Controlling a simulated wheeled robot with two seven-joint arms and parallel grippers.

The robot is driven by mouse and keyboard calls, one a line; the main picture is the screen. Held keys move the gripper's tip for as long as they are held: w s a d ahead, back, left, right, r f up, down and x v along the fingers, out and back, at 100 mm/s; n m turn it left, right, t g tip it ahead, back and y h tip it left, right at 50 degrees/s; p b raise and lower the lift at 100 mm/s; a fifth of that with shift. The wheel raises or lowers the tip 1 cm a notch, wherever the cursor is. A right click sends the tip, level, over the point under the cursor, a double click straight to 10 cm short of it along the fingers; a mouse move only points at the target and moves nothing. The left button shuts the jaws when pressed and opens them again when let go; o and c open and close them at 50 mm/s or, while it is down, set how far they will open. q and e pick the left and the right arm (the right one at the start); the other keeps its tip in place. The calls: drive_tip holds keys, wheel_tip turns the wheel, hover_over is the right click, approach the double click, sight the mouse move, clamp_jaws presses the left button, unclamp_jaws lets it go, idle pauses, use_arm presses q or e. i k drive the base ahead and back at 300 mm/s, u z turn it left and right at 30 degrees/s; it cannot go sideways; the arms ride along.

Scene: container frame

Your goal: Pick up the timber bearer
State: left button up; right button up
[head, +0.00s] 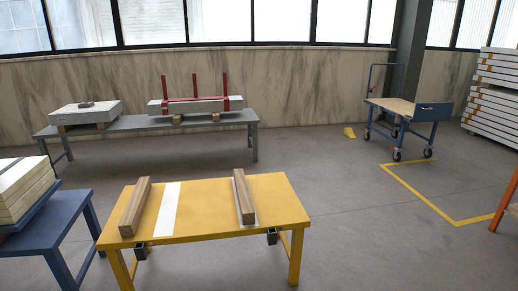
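Two brown timber bearers lie on a yellow table (210,215). The left timber bearer (135,207) lies near the table's left edge, beside a bare white strip (170,208). The right timber bearer (244,197) lies on a second white strip, which shows along its edges. Both bearers run from the table's back towards its front. Neither of my grippers is in the head view.
Dark brackets (141,251) sit at the yellow table's front edge. A blue table (58,234) with stacked panels stands left. A grey bench (140,126) with slabs is behind. A blue trolley (398,112) stands back right. Grey floor between is clear.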

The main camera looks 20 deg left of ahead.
sight(128, 224)
drive_tip(key=u, duration=1.4)
drive_tip(key=i, duration=1.65)
drive_tip(key=u, duration=0.75)
